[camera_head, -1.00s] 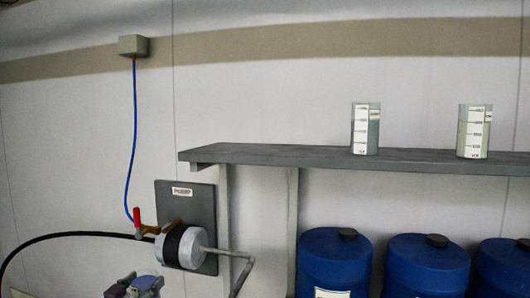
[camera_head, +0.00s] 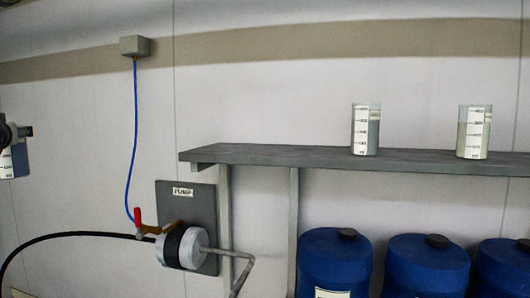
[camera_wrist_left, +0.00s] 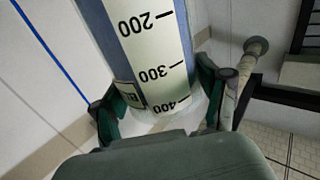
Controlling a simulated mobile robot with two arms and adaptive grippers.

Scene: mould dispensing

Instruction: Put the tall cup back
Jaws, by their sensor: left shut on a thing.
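A clear graduated cup (camera_wrist_left: 140,50) fills the left wrist view, its white scale reading 200, 300 and 400. My left gripper (camera_wrist_left: 160,100) is shut around it, with a dark green finger on each side. In the head view the left gripper (camera_head: 10,132) is at the left edge, partly cut off, with the blue-tinted cup (camera_head: 19,160) at it. The cup's full height is out of view. The right gripper is not in view.
A grey wall shelf (camera_head: 260,155) carries two other graduated cups, a narrower one (camera_head: 366,135) and a wider one (camera_head: 474,135). The shelf's left part is bare. Blue drums (camera_head: 335,260) stand below. A pump (camera_head: 182,246) with pipe and hose is at lower centre-left.

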